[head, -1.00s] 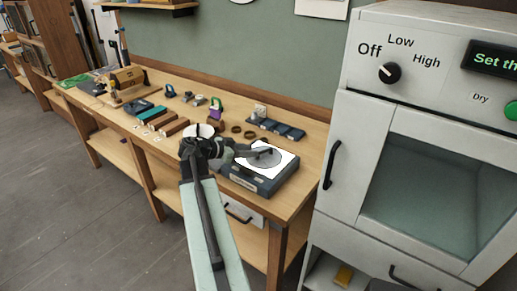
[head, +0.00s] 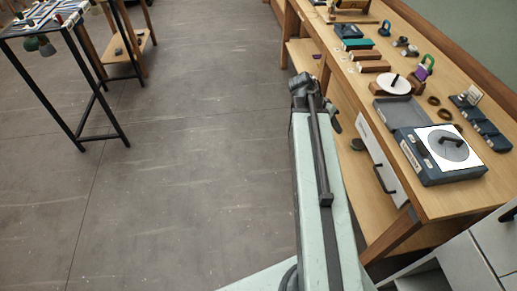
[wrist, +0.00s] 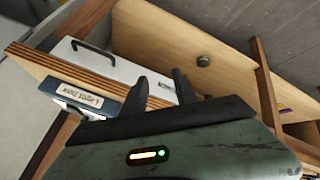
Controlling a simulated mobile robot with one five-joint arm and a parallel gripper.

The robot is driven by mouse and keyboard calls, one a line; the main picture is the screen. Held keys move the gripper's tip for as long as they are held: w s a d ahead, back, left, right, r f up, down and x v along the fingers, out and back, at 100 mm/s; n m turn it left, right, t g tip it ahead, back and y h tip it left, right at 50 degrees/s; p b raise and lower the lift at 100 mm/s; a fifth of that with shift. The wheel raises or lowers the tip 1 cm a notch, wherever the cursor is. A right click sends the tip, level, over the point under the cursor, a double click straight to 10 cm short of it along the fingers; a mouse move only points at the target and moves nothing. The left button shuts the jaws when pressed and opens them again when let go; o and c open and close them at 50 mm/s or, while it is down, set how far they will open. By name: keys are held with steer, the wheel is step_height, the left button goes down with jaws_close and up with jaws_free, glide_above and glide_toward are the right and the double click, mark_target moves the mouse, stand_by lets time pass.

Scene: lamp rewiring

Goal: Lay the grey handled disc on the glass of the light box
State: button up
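The grey handled disc (head: 438,150) lies flat on the bright white glass of the light box (head: 440,178), its dark handle upward. It sits within the lit square. The light box stands at the near end of the wooden bench; its labelled side also shows in the wrist view (wrist: 84,97). My gripper (head: 333,116) is off the bench's front side, to the left of the light box and apart from the disc. In the wrist view my gripper (wrist: 163,80) has its two dark fingers spread with nothing between them. The disc does not show in the wrist view.
A grey tray (head: 398,112) is beside the light box, near a white disc with a spindle (head: 394,84). Dark rings (head: 440,107), blue blocks (head: 483,126) and a padlock (head: 425,68) lie behind. A white drawer (head: 378,155) is under the bench top. Open floor (head: 190,180) lies left.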

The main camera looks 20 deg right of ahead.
steer(key=w+a+f+n+y, duration=0.1)
steer(key=a+n, duration=0.3)
steer(key=a, duration=0.8)
steer(key=w+a+f+n+t+y, duration=0.1)
steer(key=a+n, duration=0.4)
steer(key=a, duration=0.7)
steer(key=w+a+f+n+t+y, duration=0.1)
steer(key=w+a+f+n+y, duration=0.1)
steer(key=a, duration=1)
steer(key=w+n+y, duration=0.1)
steer(key=n+y, duration=0.1)
steer(key=shift+w+a+f+n+y, duration=0.15)
steer(key=shift+w+a+n+y, duration=0.05)
steer(key=shift+n+y, duration=0.1)
